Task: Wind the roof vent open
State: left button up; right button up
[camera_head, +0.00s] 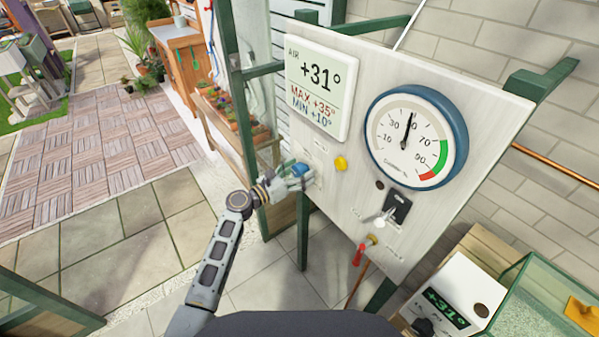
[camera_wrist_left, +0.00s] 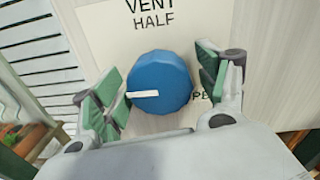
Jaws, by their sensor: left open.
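The blue vent knob (camera_wrist_left: 165,75) fills the middle of the left wrist view. Its white pointer mark points left, away from HALF above and a partly covered label on the right that reads "PE". The label plate (camera_wrist_left: 120,25) reads VENT. In the head view the blue knob (camera_head: 300,170) sits at the lower left of the panel. My left gripper (camera_wrist_left: 158,88) is open, with one green-padded finger on each side of the knob. The left finger is very close to the knob; I cannot tell if it touches. My left gripper (camera_head: 285,182) partly covers the knob in the head view. My right gripper is out of view.
A green post (camera_head: 303,230) stands below the knob. Paving lies open to the left.

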pick_arm(q)
jog(key=shift+c, duration=0.5)
jog(key=c, duration=0.9)
jog(key=shift+c, duration=0.2)
